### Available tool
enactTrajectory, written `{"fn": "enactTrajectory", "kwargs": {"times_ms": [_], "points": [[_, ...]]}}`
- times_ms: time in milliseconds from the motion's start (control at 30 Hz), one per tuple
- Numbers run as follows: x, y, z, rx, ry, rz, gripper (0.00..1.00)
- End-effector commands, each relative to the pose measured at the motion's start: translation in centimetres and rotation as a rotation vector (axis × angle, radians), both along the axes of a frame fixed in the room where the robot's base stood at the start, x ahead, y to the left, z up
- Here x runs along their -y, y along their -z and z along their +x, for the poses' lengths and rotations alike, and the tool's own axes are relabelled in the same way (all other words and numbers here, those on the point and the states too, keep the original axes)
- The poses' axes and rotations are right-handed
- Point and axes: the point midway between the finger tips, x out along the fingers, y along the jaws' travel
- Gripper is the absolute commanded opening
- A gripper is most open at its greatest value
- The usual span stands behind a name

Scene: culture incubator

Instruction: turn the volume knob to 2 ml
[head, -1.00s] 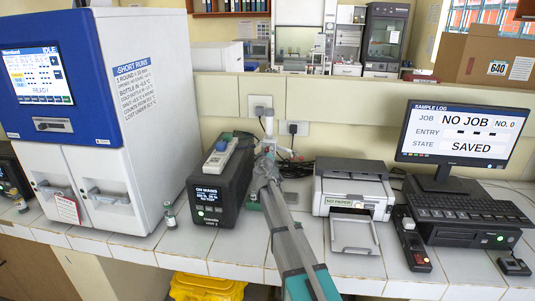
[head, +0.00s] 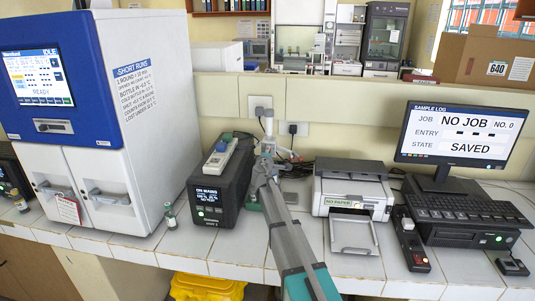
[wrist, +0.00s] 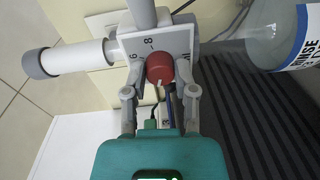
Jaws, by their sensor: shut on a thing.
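The dispenser (wrist: 132,45) has a pale square face with a red volume knob (wrist: 160,68) at its middle. On the face, a 6 shows at the left and an 8 at the top; marks at the right are too cut off to read. A small pale mark sits on the knob's lower edge, toward my gripper. My gripper (wrist: 160,94) has one finger on each side of the knob and is shut on it. In the head view, the dispenser (head: 268,126) stands at the back of the bench, and my gripper (head: 262,168) reaches it, partly hiding it.
A black device (head: 221,185) stands just left of the dispenser, and a printer (head: 352,190) to its right. A labelled bottle (wrist: 284,35) is at the right in the wrist view. A small vial (head: 170,215) stands by the white-and-blue machine (head: 120,110).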

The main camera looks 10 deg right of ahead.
Motion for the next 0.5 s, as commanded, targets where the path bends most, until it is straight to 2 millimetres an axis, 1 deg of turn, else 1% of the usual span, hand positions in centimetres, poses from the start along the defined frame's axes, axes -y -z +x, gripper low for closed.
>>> {"fn": "enactTrajectory", "kwargs": {"times_ms": [200, 500], "points": [[-0.11, -0.04, 0.11, -0.016, -0.002, -0.049, 0.00], [-0.10, -0.04, 0.11, -0.019, -0.002, -0.058, 0.00]]}}
